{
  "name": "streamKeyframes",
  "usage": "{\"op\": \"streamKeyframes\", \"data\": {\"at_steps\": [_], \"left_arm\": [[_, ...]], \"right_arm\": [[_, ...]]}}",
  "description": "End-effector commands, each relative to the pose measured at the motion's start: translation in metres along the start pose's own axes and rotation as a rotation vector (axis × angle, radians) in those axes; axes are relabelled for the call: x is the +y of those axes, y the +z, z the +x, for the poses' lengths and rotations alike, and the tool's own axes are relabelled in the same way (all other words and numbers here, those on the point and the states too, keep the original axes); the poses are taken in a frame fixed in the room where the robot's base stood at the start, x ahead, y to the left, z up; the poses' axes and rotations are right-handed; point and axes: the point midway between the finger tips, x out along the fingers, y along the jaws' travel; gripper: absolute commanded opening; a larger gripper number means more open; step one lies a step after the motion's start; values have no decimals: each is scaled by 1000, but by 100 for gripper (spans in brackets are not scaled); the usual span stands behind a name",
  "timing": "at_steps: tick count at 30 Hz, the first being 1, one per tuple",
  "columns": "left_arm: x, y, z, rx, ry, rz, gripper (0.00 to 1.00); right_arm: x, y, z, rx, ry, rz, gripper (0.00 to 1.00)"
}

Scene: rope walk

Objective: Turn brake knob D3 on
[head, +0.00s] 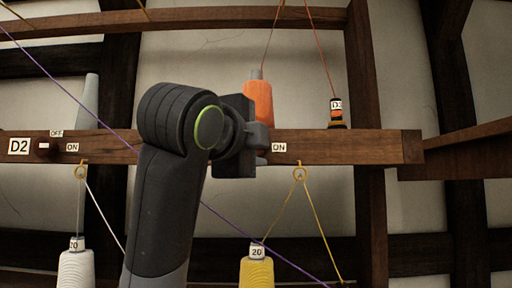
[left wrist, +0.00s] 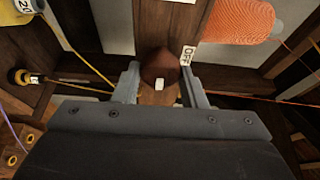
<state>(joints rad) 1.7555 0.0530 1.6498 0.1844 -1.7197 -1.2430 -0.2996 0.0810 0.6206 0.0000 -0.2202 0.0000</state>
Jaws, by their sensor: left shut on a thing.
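My left gripper (head: 255,137) is up against the wooden rail (head: 343,147), and its arm hides the D3 plate and knob in the head view. In the left wrist view, the dark red-brown knob (left wrist: 160,66) sits between the two fingers of the left gripper (left wrist: 161,88), which is shut on it. A white mark (left wrist: 158,85) shows on the knob's near side. The OFF label (left wrist: 188,55) is just right of the knob in that view. The ON label (head: 279,147) shows right of the gripper in the head view. My right gripper is not in view.
Knob D2 (head: 44,147) is on the same rail at left. An orange spool (head: 258,103) and a small D3-labelled bobbin (head: 336,110) stand above the rail. A yellow spool (head: 257,272) and a white one (head: 75,270) are below. Thin cords cross the space around my arm.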

Motion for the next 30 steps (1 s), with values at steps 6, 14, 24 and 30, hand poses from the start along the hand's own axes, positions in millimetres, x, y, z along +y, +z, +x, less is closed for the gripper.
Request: {"op": "streamKeyframes", "data": {"at_steps": [6, 14, 24, 30], "left_arm": [[0, 0, 0, -2, 13, 26, 15], [0, 0, 0, -2, 13, 29, 15], [0, 0, 0, -1, 12, 28, 58], [0, 0, 0, -1, 11, 27, 58]], "right_arm": [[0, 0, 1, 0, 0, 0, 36], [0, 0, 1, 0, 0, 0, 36], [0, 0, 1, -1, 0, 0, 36], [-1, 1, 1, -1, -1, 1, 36]]}}
